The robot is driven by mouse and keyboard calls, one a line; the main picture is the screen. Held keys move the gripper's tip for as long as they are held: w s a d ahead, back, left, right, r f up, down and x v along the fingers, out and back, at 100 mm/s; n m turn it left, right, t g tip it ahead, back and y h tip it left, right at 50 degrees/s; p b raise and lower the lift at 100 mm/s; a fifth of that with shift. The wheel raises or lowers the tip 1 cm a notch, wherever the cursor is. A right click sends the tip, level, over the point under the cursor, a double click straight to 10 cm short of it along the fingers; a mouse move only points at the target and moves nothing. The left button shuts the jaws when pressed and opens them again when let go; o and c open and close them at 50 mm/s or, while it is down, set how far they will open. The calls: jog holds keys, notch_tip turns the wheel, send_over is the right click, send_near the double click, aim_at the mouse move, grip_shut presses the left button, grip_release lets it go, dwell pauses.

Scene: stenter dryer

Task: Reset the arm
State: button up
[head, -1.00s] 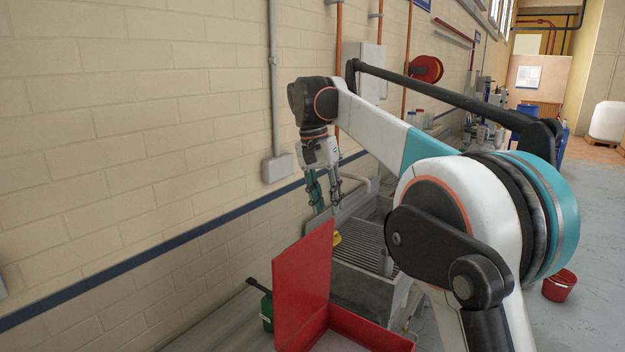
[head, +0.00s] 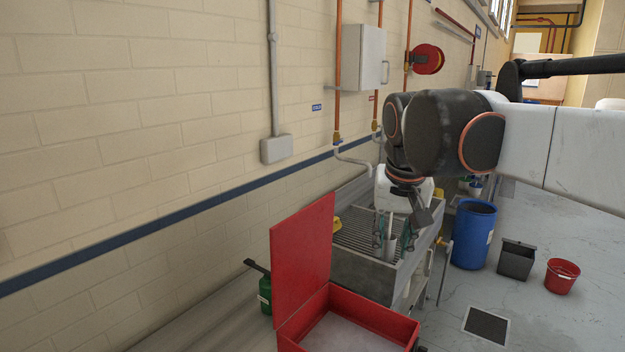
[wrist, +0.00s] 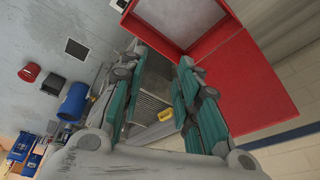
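My arm reaches in from the right in the head view, and my gripper (head: 393,258) points down in front of the grey sink (head: 365,272) with its ribbed board. In the wrist view my gripper (wrist: 158,62) shows two teal-padded fingers set well apart. Nothing is held between them; the ribbed board (wrist: 150,108) and a yellow item (wrist: 166,114) show through the gap beyond. My wrist hides part of the sink in the head view.
An open red box (head: 305,270) with its lid raised stands in front of the sink, a green can (head: 265,297) beside it. A blue barrel (head: 473,235), a dark bin (head: 517,260) and a red bucket (head: 562,275) stand on the right floor. The wall runs along the left.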

jog(key=s+d+f+n+t+b, duration=0.1)
jog(key=s+d+f+t+b, duration=0.1)
jog(key=s+f, duration=0.7)
jog(key=s+d+f+n+t+b, duration=0.1)
jog(key=s+d+f+b, duration=0.2)
jog(key=s+f, duration=0.5)
notch_tip(320, 180, down, 4)
jog(key=shift+s+t+b, duration=0.35)
jog(key=shift+t+b, duration=0.05)
jog(key=shift+b, duration=0.3)
